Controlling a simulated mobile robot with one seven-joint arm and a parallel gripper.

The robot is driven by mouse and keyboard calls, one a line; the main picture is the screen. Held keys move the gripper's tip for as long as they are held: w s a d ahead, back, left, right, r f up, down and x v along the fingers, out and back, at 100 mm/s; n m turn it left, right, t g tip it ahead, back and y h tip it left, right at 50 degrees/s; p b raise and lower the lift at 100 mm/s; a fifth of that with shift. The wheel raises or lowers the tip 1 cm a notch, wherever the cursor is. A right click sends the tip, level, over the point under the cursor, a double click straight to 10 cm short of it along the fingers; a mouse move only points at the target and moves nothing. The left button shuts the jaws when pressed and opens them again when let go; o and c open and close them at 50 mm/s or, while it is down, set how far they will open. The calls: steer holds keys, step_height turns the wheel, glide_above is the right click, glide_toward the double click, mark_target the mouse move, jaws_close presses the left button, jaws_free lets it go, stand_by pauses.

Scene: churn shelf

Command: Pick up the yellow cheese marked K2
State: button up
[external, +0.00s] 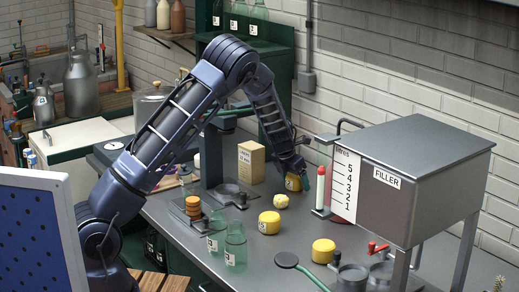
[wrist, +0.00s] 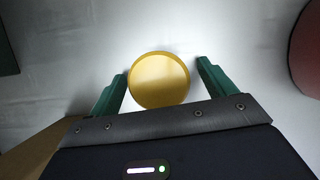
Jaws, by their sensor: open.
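A round yellow cheese (wrist: 158,80) lies between the two green fingers of my gripper (wrist: 162,72) in the wrist view. The fingers stand open, one on each side of it, with a narrow gap showing at the right. In the external view my gripper (external: 297,181) reaches down over this cheese (external: 291,185) at the back of the table, largely covering it. Two more yellow cheeses stand apart, one near the table's middle (external: 269,223) and one farther right (external: 323,251). Their labels are too small to read, and no marking shows on the cheese at my gripper.
A tan carton (external: 251,162) stands left of my gripper. The grey filler (external: 420,170) and a red-tipped white column (external: 320,187) stand to its right. Green glass bottles (external: 235,245) stand near the front edge.

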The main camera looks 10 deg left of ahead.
steer(key=shift+f, duration=0.15)
steer(key=c, duration=1.2)
